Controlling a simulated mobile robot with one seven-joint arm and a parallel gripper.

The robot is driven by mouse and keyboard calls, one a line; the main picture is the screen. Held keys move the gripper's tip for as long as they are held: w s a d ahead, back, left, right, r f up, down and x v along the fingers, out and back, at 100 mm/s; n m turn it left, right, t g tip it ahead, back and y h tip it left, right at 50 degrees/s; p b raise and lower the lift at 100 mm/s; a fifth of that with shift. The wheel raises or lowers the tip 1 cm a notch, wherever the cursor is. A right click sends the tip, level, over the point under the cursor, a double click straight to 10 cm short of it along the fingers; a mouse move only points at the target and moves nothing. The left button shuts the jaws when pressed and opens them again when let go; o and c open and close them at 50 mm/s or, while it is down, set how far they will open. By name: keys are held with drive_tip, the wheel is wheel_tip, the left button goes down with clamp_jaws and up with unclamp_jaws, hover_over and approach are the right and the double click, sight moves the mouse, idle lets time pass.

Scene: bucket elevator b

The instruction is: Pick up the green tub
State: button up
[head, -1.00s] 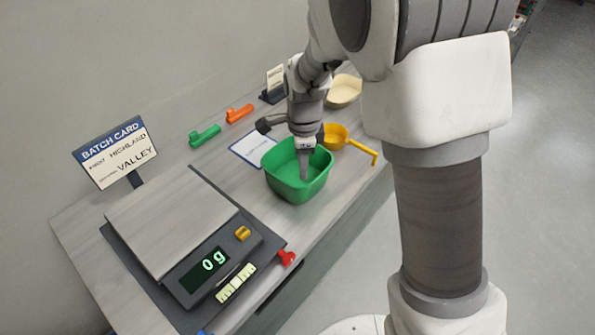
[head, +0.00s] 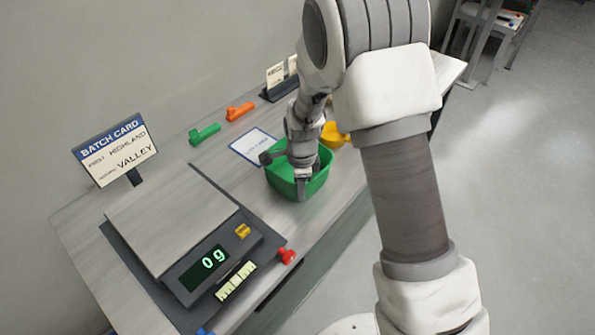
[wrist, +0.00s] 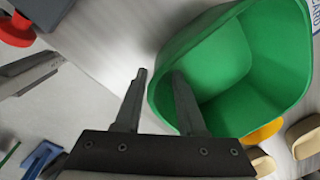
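The green tub (head: 318,181) stands on the bench to the right of the scale, open side up and empty as far as I can see. My gripper (head: 302,190) points down at the tub's near wall. In the wrist view the tub (wrist: 283,60) fills the upper right. My gripper (wrist: 160,88) is open there, with one finger over the tub's wall on the inner side and the other outside it. I see a gap between the outer finger and the wall. The finger contact with the tub is not clear.
The scale (head: 172,222) reads 0 g, left of the tub. A red knob (head: 287,256) sits at the bench's front edge. A yellow scoop (head: 334,135) is close behind the tub, partly hidden by my arm. Green (head: 205,134) and orange (head: 241,111) clips lie near the wall.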

clamp_jaws()
idle(1.4)
